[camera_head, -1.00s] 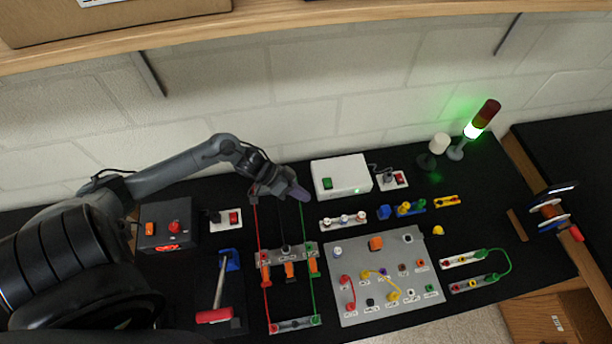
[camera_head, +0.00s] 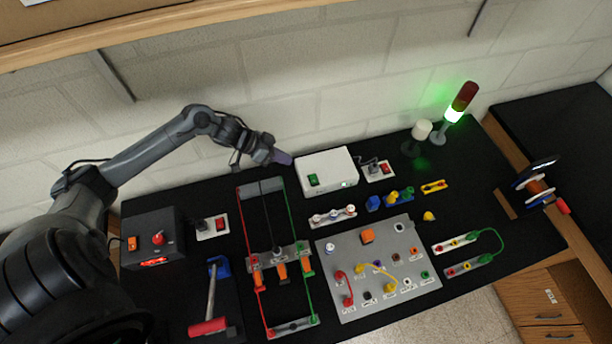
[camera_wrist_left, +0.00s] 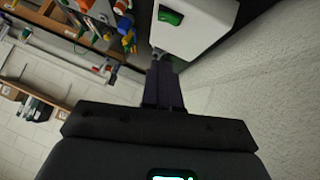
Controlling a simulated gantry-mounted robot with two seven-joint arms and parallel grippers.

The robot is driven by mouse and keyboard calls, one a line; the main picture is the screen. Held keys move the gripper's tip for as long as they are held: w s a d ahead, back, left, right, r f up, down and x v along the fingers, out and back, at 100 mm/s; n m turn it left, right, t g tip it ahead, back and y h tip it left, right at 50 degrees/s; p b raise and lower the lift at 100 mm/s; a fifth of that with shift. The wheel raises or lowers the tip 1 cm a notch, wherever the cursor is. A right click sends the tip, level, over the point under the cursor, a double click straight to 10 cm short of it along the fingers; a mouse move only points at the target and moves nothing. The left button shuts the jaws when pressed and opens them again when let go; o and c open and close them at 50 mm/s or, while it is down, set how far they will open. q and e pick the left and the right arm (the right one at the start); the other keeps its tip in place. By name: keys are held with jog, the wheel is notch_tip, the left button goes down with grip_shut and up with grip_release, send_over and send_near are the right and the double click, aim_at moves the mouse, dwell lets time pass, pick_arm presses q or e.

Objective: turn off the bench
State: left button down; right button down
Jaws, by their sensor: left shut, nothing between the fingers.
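The black bench (camera_head: 190,186) runs along the wall. On it a white box (camera_head: 335,168) carries a green rocker switch (camera_head: 313,180), which also shows in the left wrist view (camera_wrist_left: 170,17). A stack light (camera_head: 460,103) at the back right glows green in its lower part. A black box (camera_head: 152,240) at the left has a red button (camera_head: 158,238), an orange switch (camera_head: 132,243) and a lit red display. My left gripper (camera_head: 286,158) is shut and empty, just left of the white box's back corner. The right gripper is out of view.
Two small plates with red switches (camera_head: 387,168) (camera_head: 220,223) sit on the bench. A grey panel (camera_head: 345,262) with plugs and cables lies in front of the white box. A wooden shelf (camera_head: 130,40) overhangs the wall.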

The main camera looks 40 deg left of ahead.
pick_arm(q)
send_over(315, 181)
jog(key=s+a, duration=0.1)
jog(key=a, duration=0.2)
jog(key=f, duration=0.5)
jog(key=shift+s+a+f, duration=0.1)
jog(key=shift+s+f, duration=0.1)
jog(key=shift+f, duration=0.2)
jog(key=f, duration=0.3)
jog(key=shift+s+d+p, duration=0.25)
jog(key=shift+d+p, duration=0.15)
jog(key=shift+d+f, duration=0.1)
jog(key=shift+f, duration=0.5)
